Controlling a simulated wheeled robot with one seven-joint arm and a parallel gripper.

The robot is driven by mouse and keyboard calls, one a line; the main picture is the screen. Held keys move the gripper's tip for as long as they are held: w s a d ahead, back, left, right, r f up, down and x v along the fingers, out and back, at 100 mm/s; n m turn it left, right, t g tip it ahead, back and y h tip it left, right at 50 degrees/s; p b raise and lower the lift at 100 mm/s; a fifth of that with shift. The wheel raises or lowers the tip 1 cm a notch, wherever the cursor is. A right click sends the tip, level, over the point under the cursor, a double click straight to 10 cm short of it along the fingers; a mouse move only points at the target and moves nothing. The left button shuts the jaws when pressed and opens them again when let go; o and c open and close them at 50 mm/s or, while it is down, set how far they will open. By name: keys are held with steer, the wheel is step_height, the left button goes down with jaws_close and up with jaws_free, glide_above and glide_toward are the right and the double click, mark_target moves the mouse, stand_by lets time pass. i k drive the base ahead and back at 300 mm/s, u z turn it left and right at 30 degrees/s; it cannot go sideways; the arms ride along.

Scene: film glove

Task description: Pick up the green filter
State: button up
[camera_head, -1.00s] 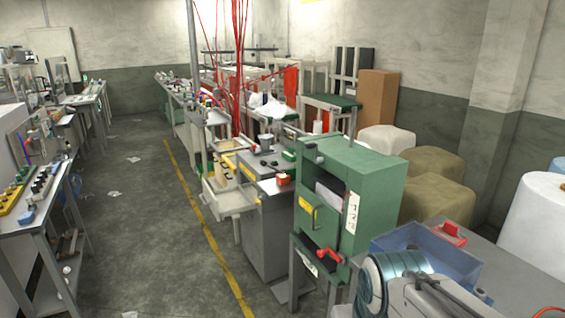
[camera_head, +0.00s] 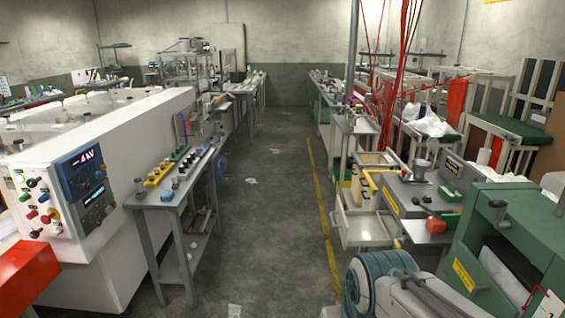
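I cannot pick out the green filter for sure. A small green block (camera_head: 450,192) lies on the grey machine at the right, beside a grey cup, but it is too small to identify. Small green pieces also sit among the coloured parts on the narrow left bench (camera_head: 172,197). Part of my arm shows at the bottom, right of centre, but its fingertips are not visible.
A grey aisle floor (camera_head: 265,215) runs clear down the middle, with a few paper scraps and a yellow line. A white machine (camera_head: 110,200) with a button panel stands left.

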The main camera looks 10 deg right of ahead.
mark_target(450, 192)
steer(key=u, duration=0.25)
steer(key=i, duration=1.6)
steer(key=z, duration=0.75)
steer(key=i, duration=1.1)
steer(key=z, duration=1.25)
steer(key=i, duration=0.45)
steer(key=z, duration=0.35)
